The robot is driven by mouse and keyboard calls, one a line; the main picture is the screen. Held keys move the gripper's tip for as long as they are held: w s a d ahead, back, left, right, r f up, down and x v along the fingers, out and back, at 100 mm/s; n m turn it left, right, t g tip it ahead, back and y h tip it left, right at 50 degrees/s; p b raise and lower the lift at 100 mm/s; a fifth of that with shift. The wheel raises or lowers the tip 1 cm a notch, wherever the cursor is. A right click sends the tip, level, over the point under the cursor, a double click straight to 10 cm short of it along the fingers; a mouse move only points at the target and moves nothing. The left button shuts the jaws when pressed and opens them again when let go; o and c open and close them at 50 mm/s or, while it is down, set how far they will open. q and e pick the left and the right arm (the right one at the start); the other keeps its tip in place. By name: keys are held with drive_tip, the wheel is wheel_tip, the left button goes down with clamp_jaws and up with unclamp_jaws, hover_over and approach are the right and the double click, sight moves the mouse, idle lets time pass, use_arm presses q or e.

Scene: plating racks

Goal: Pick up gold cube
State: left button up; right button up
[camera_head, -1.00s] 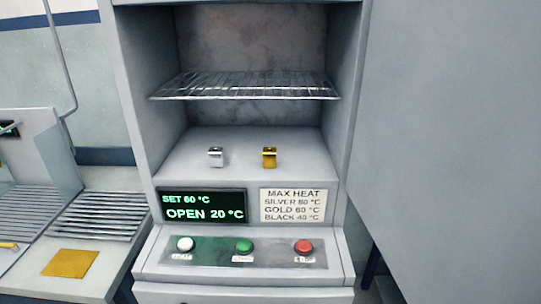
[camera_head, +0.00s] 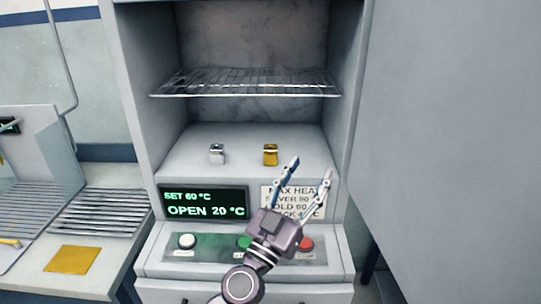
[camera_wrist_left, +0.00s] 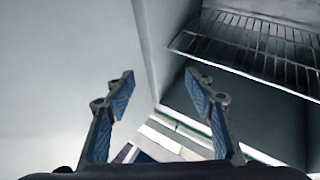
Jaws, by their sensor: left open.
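The gold cube (camera_head: 270,154) sits on the floor of the open oven chamber, right of a silver cube (camera_head: 216,153). My left gripper (camera_head: 311,166) is in front of the oven, over the control panel and the label, with its fingers spread and pointing up. Its fingertips are to the right of the gold cube and apart from it. In the left wrist view the two blue-padded fingers (camera_wrist_left: 163,92) are open with nothing between them, and neither cube shows there. My right gripper is not in view.
A wire rack (camera_head: 245,84) spans the chamber above the cubes. A large grey door panel (camera_head: 450,120) stands at the right. A display (camera_head: 204,203) and buttons are below the chamber. A gold square (camera_head: 72,259) lies on the left counter.

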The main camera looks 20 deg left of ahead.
sight(270, 151)
use_arm(q)
drive_tip(key=w+a+f+n+g+y, duration=0.1)
drive_tip(key=w+a+n+y, duration=0.1)
drive_tip(key=w+a+y, duration=0.1)
drive_tip(key=w+a+f+n+g+y, duration=0.2)
drive_tip(key=w+a+y, duration=0.2)
drive_tip(key=y, duration=0.1)
drive_tip(key=w+a+f+n+g+y, duration=0.1)
drive_tip(key=w+a+f+n+y, duration=0.1)
drive_tip(key=w+a+y, duration=0.1)
drive_tip(key=shift+w+a+f+n+g+y, duration=0.1)
drive_tip(key=shift+w+a+n+g+y, duration=0.1)
drive_tip(key=shift+a, duration=0.25)
drive_tip(key=shift+w+a+f+n+g+y, duration=0.1)
drive_tip(key=shift+a+n+g+y, duration=0.1)
drive_tip(key=shift+a, duration=0.2)
drive_tip(key=shift+p+x, duration=0.45)
drive_tip(key=shift+x, duration=3.3)
drive_tip(key=shift+f, duration=0.2)
drive_tip(key=shift+s, duration=0.1)
drive_tip(key=shift+c, duration=0.3)
clamp_jaws()
drive_tip(key=shift+r, duration=0.1)
